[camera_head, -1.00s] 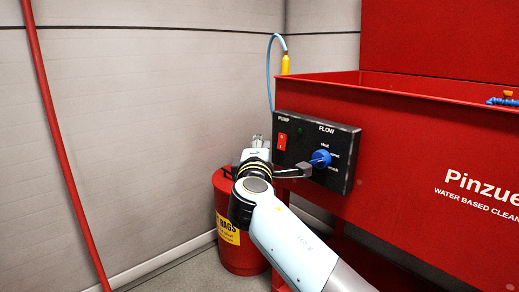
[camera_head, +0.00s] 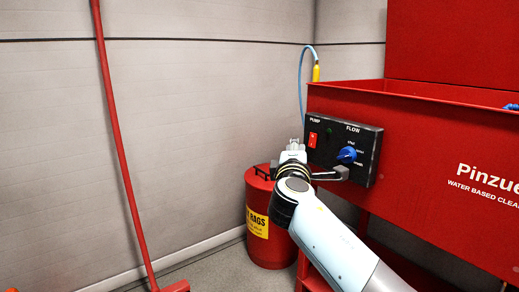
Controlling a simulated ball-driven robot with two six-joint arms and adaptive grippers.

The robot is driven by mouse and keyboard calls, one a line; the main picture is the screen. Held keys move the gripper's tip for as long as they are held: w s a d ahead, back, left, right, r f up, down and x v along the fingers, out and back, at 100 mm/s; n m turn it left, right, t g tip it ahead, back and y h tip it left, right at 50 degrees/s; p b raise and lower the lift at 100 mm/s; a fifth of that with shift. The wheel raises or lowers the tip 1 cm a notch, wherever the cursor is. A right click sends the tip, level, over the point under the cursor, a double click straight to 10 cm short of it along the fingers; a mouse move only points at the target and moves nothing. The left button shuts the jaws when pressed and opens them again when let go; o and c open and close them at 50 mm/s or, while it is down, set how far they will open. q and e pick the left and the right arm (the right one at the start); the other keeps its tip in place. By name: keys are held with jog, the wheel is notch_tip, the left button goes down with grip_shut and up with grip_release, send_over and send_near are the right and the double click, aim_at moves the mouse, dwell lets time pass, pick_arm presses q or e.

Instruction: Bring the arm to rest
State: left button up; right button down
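One arm of mine comes in from the lower right, and I take it as my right arm. Its gripper (camera_head: 293,147) points away from me, in front of the grey wall and left of the black control panel (camera_head: 369,168). A grey part of the hand reaches right across the panel's lower edge. I cannot tell whether it touches the panel. The fingertips are small and partly hidden, so their opening is unclear. I see nothing held. The blue flow knob (camera_head: 346,155) and the red pump switch (camera_head: 312,139) are uncovered. My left gripper is out of view.
A red rag can (camera_head: 262,232) with a yellow label stands on the floor behind the arm. The red parts washer (camera_head: 430,135) fills the right side. A red pole (camera_head: 118,150) rises at the left. A blue hose (camera_head: 300,85) hangs at the washer's corner. Floor between pole and can is clear.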

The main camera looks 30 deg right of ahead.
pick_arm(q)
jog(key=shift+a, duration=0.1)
